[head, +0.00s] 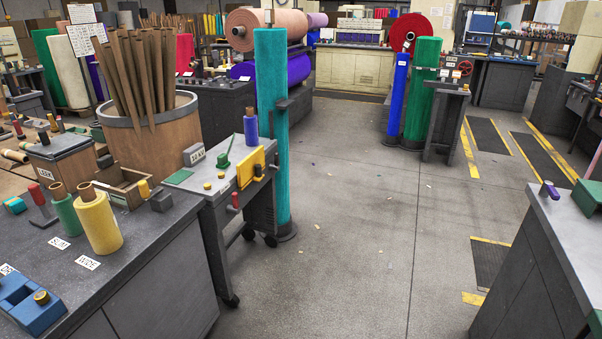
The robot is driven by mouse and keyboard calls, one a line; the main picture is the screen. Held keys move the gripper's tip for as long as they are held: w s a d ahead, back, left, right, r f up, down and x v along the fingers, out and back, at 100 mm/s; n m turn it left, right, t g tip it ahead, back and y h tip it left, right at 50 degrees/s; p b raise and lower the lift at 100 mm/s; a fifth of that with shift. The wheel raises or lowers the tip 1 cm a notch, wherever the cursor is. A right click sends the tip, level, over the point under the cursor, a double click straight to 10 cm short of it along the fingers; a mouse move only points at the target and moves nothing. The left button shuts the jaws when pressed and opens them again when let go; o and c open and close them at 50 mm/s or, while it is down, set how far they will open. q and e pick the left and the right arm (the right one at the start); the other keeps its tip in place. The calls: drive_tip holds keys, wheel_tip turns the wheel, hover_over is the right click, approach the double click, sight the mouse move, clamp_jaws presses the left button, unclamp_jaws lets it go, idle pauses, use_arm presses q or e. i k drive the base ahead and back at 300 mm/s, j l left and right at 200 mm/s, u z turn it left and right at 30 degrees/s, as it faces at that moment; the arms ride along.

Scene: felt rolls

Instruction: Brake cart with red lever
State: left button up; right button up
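The grey cart (210,190) stands left of the middle on casters, one of which (231,300) shows at its front near corner. A small red lever (235,199) stands up on the cart's right side, just below the top. I cannot tell its setting. Near it on the same side is a yellow piece (251,168) with a dark knob. On the cart's top are a blue roll (250,127), a green tool (222,158) and a small labelled block (194,154). Neither of my grippers is in view.
A grey bench (150,250) with yellow and green rolls fills the near left, close to the cart. A tall teal roll (272,120) stands right behind the cart. Another bench (570,230) is at the right. The floor (370,240) between is mostly clear, with small scraps.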

sight(235, 208)
drive_tip(key=i+l+z, duration=0.25)
drive_tip(key=i, duration=0.6)
drive_tip(key=i+z, duration=0.25)
drive_tip(key=i, duration=0.6)
